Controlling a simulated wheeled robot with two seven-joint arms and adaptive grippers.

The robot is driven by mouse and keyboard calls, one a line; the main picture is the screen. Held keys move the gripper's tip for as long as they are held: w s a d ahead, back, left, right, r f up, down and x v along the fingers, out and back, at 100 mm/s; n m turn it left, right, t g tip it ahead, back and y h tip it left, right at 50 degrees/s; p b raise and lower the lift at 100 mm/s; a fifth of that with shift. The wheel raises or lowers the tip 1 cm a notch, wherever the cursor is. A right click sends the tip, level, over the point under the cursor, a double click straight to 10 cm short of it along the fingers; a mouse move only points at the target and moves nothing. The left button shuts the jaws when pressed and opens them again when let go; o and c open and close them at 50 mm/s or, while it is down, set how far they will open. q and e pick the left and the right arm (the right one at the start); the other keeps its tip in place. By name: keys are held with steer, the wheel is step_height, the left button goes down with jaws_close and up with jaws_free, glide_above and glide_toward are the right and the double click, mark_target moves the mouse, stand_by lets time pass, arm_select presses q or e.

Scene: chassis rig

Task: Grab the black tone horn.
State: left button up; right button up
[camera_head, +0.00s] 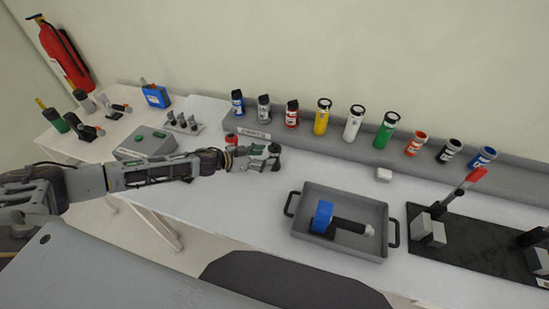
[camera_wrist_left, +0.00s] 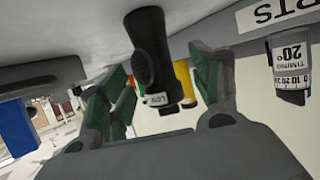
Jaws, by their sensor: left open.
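The black tone horn (camera_wrist_left: 147,42) shows in the left wrist view as a flared black tube with a white label. It lies between the two green-padded fingers of my left gripper (camera_wrist_left: 163,75), with a gap visible on its right side. My left gripper (camera_head: 270,158) is open, in front of the left part of the grey shelf in the head view. My right gripper is not in view.
The grey shelf (camera_head: 330,150) holds several coloured canisters. A grey tray (camera_head: 300,232) with a blue-ended black tool stands front right of the gripper. A black fixture plate (camera_head: 465,245) with a red lever is further right. A grey box (camera_head: 146,143) stands at left.

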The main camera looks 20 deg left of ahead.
mark_target(275, 157)
arm_select(q)
steer(key=shift+x, duration=1.4)
steer(key=shift+p+x, duration=0.3)
steer(key=shift+x, duration=0.9)
steer(key=shift+s+d+f, duration=0.1)
steer(key=shift+s+d, duration=0.05)
steer(key=shift+s, duration=0.05)
steer(key=c, duration=1.3)
